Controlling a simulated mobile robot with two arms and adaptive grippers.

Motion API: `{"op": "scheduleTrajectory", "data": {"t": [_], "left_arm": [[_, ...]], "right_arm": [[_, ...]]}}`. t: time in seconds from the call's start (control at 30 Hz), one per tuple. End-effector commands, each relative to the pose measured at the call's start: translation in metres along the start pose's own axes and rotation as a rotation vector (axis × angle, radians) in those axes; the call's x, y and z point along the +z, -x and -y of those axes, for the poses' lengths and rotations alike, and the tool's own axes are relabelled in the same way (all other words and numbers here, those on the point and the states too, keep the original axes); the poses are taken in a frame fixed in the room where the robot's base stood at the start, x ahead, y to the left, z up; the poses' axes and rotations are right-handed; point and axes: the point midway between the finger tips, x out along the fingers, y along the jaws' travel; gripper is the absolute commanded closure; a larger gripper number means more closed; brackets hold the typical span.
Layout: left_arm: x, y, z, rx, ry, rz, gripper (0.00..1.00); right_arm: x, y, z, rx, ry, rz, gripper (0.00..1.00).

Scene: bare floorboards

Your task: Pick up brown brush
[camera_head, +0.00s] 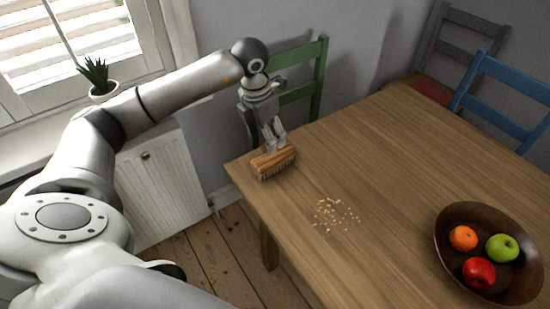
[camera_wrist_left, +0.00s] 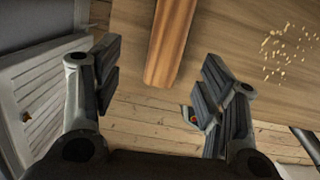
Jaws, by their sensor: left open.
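The brown brush (camera_head: 273,162) has a wooden back and pale bristles and lies at the near left corner of the wooden table (camera_head: 370,150). My left gripper (camera_head: 273,143) is just above the brush, pointing down at it. In the left wrist view the brush (camera_wrist_left: 170,42) shows as a wooden bar between the two spread fingers of my left gripper (camera_wrist_left: 160,85), with a gap on each side. The gripper is open and holds nothing. My right gripper is in neither view.
Scattered crumbs (camera_head: 336,215) lie right of the brush. A brown bowl (camera_head: 448,225) with an orange, a green apple and a red apple stands at the right. A green chair (camera_head: 318,82), blue chair (camera_head: 508,75) and grey chair (camera_head: 470,22) stand around the table. A white radiator (camera_head: 160,190) is at the left.

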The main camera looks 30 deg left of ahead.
Motion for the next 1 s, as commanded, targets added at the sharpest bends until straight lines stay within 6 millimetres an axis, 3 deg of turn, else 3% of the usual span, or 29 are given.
{"op": "scheduleTrajectory", "data": {"t": [0.2, 0.43, 0.7, 1.0], "left_arm": [[0.0, -0.035, 0.003, -0.006, -0.001, -0.001, 0.34], [0.001, -0.052, 0.005, -0.007, -0.003, -0.002, 0.34], [0.003, -0.09, 0.01, -0.007, -0.001, 0.002, 0.34], [0.003, -0.095, 0.009, -0.006, -0.002, 0.004, 0.34]], "right_arm": [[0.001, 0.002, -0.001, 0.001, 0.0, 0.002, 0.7], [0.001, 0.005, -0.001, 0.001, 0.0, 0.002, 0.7], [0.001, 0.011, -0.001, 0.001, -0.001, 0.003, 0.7], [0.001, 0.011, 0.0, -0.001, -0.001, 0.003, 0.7]]}}
